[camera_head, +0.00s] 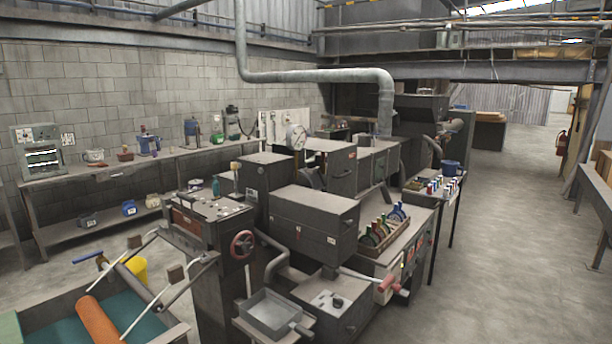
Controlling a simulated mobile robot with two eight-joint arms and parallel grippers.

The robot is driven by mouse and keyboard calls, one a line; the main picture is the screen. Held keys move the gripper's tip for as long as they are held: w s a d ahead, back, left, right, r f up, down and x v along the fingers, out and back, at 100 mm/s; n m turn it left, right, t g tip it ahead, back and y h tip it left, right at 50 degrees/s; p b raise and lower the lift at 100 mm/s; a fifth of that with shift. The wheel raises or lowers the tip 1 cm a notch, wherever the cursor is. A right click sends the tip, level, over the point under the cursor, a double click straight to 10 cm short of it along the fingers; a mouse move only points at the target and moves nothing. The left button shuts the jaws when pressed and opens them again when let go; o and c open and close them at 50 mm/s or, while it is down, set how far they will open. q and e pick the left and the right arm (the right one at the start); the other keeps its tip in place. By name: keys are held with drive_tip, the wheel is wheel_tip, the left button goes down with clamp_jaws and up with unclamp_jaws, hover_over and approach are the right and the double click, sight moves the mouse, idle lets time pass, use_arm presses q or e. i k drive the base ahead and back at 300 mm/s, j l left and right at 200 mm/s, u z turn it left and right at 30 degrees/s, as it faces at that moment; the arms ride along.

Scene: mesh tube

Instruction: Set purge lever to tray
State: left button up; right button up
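A grey metal tray (268,312) with a short handle sits low at the front of the machine. A lever with a red part (384,288) and a pale rod sticks out from the machine's front right of the tray. An upright lever with a yellowish knob (235,166) stands on the left part of the machine. I cannot tell which of these is the purge lever, as no label is readable. Neither of my grippers is in view.
A red handwheel (243,244) is on the machine's front left. A teal-lined basin with an orange roller (98,320) stands at the lower left. A rack of coloured discs (380,232) lies on the right machine top. The concrete floor (510,240) at right is clear.

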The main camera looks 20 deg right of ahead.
sight(235, 166)
drive_tip(key=z, duration=0.15)
drive_tip(key=i+l+z, duration=0.1)
drive_tip(key=i+l, duration=0.35)
drive_tip(key=i+l+z, duration=0.1)
drive_tip(key=i+l, duration=0.3)
drive_tip(key=i+l+z, duration=0.15)
drive_tip(key=i+l, duration=0.2)
drive_tip(key=i, duration=0.25)
